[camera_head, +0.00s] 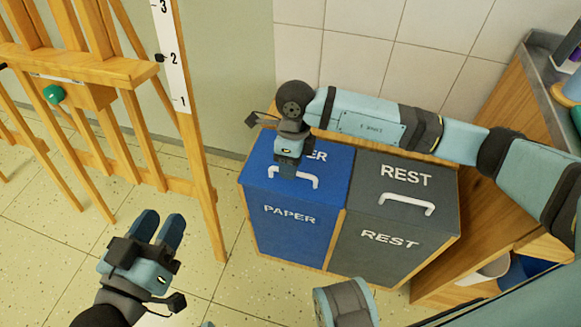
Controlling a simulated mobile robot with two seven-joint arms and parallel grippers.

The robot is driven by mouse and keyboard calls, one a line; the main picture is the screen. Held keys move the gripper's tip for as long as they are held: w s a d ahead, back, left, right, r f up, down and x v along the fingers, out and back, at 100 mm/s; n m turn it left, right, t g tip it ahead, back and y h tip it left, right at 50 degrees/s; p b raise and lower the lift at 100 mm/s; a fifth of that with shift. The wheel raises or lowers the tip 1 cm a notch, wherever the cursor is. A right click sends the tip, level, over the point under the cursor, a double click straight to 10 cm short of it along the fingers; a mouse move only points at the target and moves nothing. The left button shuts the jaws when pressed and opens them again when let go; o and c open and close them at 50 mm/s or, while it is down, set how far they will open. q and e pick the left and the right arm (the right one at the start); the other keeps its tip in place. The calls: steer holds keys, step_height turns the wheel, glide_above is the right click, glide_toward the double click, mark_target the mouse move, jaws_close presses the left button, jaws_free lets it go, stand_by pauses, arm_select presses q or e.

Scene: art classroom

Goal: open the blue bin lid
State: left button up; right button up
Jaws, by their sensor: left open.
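The blue paper bin (291,232) stands against the tiled wall, left of the grey bin. Its blue lid (334,163) appears closed and has a white handle (305,182) near the front. My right gripper (289,168) points down over the lid at the left end of the handle. It covers part of the handle and of the lid's lettering. Its fingertips are hidden, so I cannot tell whether it grips the handle. My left gripper (158,221) is open and empty at the lower left, above the floor and well apart from the bin.
The grey rest bin (377,241) with a white handle (407,203) adjoins the blue bin. A wooden easel (195,120) with a numbered scale stands at the left. A wooden cabinet (505,105) is at the right. Floor is free before the blue bin.

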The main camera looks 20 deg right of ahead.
steer(key=shift+f, duration=0.3)
jaws_close()
steer(key=shift+s+r, duration=0.1)
steer(key=shift+r, duration=0.05)
